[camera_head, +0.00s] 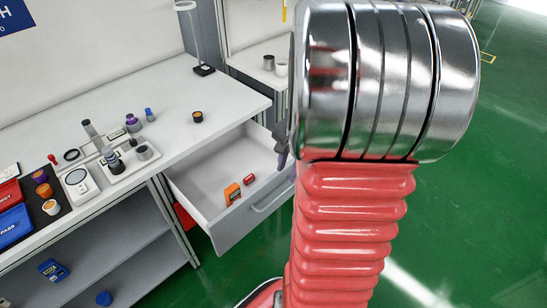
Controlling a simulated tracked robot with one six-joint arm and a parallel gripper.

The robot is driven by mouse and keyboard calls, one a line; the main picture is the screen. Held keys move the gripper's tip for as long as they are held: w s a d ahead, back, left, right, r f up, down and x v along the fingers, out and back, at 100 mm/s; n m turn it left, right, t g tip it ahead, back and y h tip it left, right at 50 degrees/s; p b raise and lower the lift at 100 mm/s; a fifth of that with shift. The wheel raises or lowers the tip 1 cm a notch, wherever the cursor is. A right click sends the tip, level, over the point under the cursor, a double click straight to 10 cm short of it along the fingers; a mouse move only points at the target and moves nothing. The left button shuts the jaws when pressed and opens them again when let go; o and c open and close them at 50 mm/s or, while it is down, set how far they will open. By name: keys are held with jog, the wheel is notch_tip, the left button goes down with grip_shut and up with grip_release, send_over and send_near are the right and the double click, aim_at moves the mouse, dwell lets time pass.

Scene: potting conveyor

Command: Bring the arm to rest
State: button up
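My arm (345,230), with red ribbed bellows and a polished metal joint, fills the right foreground and stands upright. A small dark part at the left edge of the metal joint seems to be a bit of my gripper (282,146). It shows above the open drawer's right side. The rest of my gripper is hidden behind the arm, so I cannot see its fingers or whether it holds anything.
An open white drawer (210,205) juts from the white workbench (190,95), holding an orange box (232,193) and a red item (249,179). Green floor (480,190) is clear at right.

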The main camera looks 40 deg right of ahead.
dwell(0.4)
jog(key=s+a+r+n+t, duration=0.1)
jog(key=a+r+n, duration=0.4)
jog(key=a, duration=0.4)
jog(key=s+a+r+n+t, duration=0.1)
jog(key=a+r+n, duration=0.4)
jog(key=a, duration=0.5)
jog(key=s+a+r+n+t, duration=0.1)
jog(key=s+a+r+n, duration=0.1)
jog(key=a+r+n, duration=0.3)
jog(key=a+n, duration=0.2)
jog(key=a, duration=0.2)
jog(key=shift+s+a+r+n, duration=0.3)
jog(key=shift+s+r, duration=0.1)
